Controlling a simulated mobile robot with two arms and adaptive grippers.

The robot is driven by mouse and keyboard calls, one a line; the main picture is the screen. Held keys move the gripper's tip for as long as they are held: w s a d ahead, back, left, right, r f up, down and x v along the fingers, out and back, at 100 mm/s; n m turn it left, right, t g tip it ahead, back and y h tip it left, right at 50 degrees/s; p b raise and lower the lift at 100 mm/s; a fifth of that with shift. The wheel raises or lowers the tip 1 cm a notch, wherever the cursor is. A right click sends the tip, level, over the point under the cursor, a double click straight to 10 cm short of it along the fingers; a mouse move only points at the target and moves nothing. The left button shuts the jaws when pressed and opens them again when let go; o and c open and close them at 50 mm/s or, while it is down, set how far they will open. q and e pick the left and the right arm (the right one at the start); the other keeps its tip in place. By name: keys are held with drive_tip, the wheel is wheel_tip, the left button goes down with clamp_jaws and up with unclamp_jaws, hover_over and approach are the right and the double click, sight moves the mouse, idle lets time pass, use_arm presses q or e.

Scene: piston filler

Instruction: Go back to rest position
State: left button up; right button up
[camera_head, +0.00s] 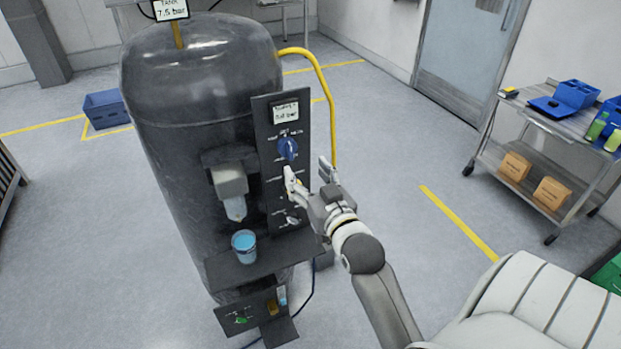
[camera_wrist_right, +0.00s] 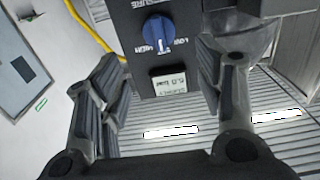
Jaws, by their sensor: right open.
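My right gripper (camera_head: 310,176) is open in front of the control panel (camera_head: 262,128) of the dark tank. Its fingers are spread and nothing shows between them. In the right wrist view my right gripper (camera_wrist_right: 165,105) has its two fingers wide apart, with the panel beyond them. A blue knob (camera_head: 288,149) sits on the panel just above the gripper in the head view. The knob also shows in the right wrist view (camera_wrist_right: 158,33), apart from the fingers. My left gripper is not in view.
The black tank (camera_head: 190,110) stands at the left with a nozzle (camera_head: 231,185) above a blue cup (camera_head: 244,245) on a shelf. A yellow hose (camera_head: 322,80) curves behind the panel. A wheeled cart (camera_head: 545,130) stands right. Open floor lies between cart and tank.

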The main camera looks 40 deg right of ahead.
drive_tip(key=shift+s+a, duration=0.1)
drive_tip(key=shift+s, duration=0.5)
drive_tip(key=shift+f, duration=0.1)
drive_tip(key=w+a+f+n+g+y+b, duration=0.1)
drive_tip(key=a+f+g, duration=0.1)
drive_tip(key=f, duration=0.9)
drive_tip(key=a+f+g+y+b, duration=0.1)
drive_tip(key=a+f+g, duration=0.1)
drive_tip(key=f, duration=0.9)
drive_tip(key=s+a+f+n+g+y+b, duration=0.1)
drive_tip(key=s+a+f, duration=0.15)
drive_tip(key=f, duration=0.55)
drive_tip(key=s+a+f+g, duration=0.15)
drive_tip(key=s+f, duration=0.25)
drive_tip(key=f, duration=0.4)
drive_tip(key=s+a+f+n+g+y+b, duration=0.1)
drive_tip(key=s+a+f+g, duration=0.15)
drive_tip(key=f, duration=0.55)
drive_tip(key=s+a+f+g+b, duration=0.1)
drive_tip(key=s+a+f+g, duration=0.15)
drive_tip(key=s+f, duration=1.1)
drive_tip(key=s+f+n+g+b, duration=0.1)
drive_tip(key=s+f, duration=0.4)
drive_tip(key=s, duration=0.5)
drive_tip(key=s+d+f+n+g, duration=0.1)
drive_tip(key=s+f+g, duration=0.3)
drive_tip(key=s, duration=0.5)
drive_tip(key=shift+s+d+f+b, duration=0.2)
drive_tip(key=shift+s+f+b, duration=0.15)
